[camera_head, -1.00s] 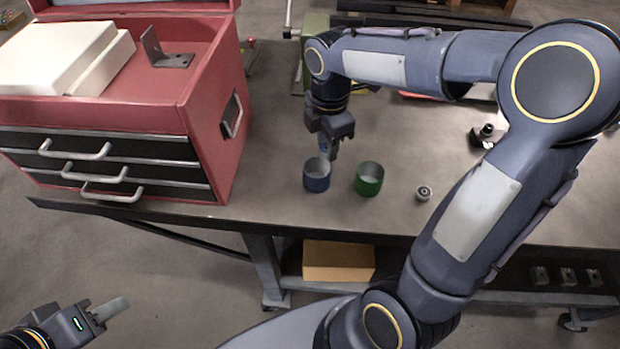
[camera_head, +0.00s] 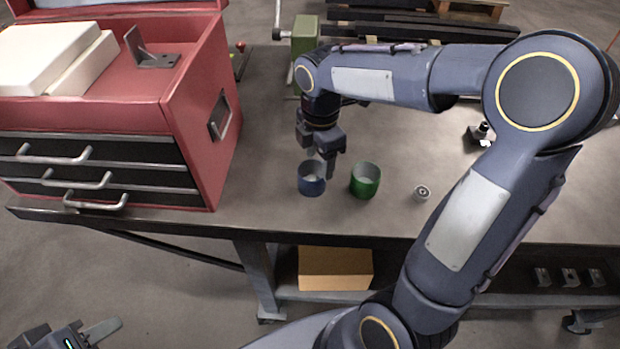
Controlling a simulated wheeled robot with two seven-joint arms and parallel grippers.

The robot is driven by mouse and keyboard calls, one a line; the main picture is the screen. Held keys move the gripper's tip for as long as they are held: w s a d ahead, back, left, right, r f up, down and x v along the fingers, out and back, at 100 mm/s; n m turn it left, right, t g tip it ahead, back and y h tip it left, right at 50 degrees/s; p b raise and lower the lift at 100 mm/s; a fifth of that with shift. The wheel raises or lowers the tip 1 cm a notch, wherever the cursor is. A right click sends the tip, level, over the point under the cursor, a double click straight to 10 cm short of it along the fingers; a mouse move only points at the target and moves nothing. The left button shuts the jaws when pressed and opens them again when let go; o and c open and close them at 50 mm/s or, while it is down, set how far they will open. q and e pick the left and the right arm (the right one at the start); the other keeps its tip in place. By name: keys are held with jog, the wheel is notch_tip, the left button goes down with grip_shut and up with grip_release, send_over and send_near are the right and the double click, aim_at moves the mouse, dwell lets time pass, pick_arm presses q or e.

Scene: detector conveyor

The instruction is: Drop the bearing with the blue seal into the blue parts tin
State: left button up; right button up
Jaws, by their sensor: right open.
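The blue parts tin (camera_head: 311,187) stands upright near the front edge of the workbench, left of a green tin (camera_head: 365,186). A pale patch shows inside the blue tin; I cannot tell whether it is a part or the tin's bottom. My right gripper (camera_head: 326,168) is open, pointing down just behind and above the blue tin's right rim. No bearing is visible between its fingers. A small round grey bearing (camera_head: 422,193) lies on the bench right of the green tin; its seal colour is unclear. My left gripper (camera_head: 100,331) is low at the lower left, away from the bench.
A red tool chest (camera_head: 190,115) with drawers fills the bench's left side. A green vise (camera_head: 304,45) stands at the back, and a small dark part (camera_head: 480,134) lies at the right. A cardboard box (camera_head: 335,268) sits on the lower shelf. The bench's front middle is mostly clear.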

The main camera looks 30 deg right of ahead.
notch_tip(320, 180, up, 8)
dwell(0.5)
jog(key=shift+f, duration=0.1)
jog(key=s+a+f+m+t+y, duration=0.2)
jog(key=s+m, duration=0.6)
jog(key=m, duration=0.2)
jog(key=s+a+f+m+t+y, duration=0.1)
jog(key=s+a+f+m+t, duration=0.1)
jog(key=s+m, duration=0.7)
jog(key=shift+f+m+t+y, duration=0.4)
jog(key=shift+f+m+t, duration=0.1)
jog(key=shift+f+t, duration=0.25)
jog(key=shift+r, duration=0.15)
